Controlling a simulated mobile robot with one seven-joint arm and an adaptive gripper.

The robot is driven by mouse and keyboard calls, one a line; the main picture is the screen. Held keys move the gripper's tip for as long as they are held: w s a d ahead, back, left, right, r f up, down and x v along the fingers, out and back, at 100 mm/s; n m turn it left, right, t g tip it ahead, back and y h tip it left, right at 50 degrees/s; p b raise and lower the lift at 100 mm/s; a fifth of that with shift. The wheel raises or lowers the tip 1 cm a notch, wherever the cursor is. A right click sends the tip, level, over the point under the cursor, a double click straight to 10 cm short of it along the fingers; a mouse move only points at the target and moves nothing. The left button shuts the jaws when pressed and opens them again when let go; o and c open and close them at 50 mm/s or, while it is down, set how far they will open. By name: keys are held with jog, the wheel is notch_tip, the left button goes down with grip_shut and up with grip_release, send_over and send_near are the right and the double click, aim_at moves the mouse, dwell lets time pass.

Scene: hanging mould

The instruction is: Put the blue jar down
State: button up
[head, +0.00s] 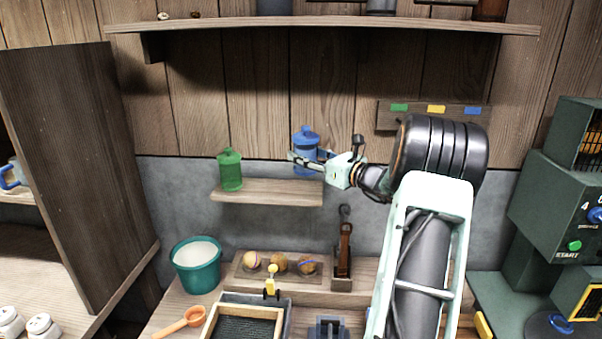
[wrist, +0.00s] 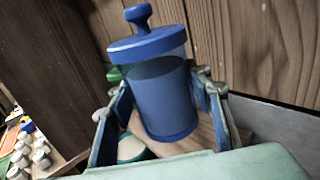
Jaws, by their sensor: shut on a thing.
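The blue jar (head: 306,136) has a knobbed lid and is at the right end of the small wall shelf (head: 262,197). My gripper (head: 309,158) is shut on its body, coming from the right. In the wrist view the blue jar (wrist: 160,95) sits between the two fingers, slightly tilted in the picture, its lid above them. I cannot tell whether its base touches the shelf. A green jar (head: 230,170) stands on the left part of the same shelf.
A long shelf (head: 320,24) runs above. A rail with coloured labels (head: 433,115) is on the wall to the right. Below are a teal bucket (head: 196,270), a tray of round balls (head: 250,277) and a tool in a wooden holder (head: 342,284). The small shelf is bare between the jars.

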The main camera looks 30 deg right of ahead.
jog(key=w+f, duration=0.1)
jog(key=w+d+f, duration=0.1)
jog(key=f, duration=0.1)
jog(key=w+f+p, duration=0.1)
jog(key=w+f, duration=0.1)
jog(key=shift+d+f, duration=0.15)
jog(key=shift+d, duration=0.1)
notch_tip(320, 180, down, 3)
jog(key=shift+w+p, duration=0.15)
jog(key=shift+p, duration=0.45)
jog(key=shift+f, duration=0.1)
jog(key=shift+f, duration=0.15)
jog(key=o, duration=1.5)
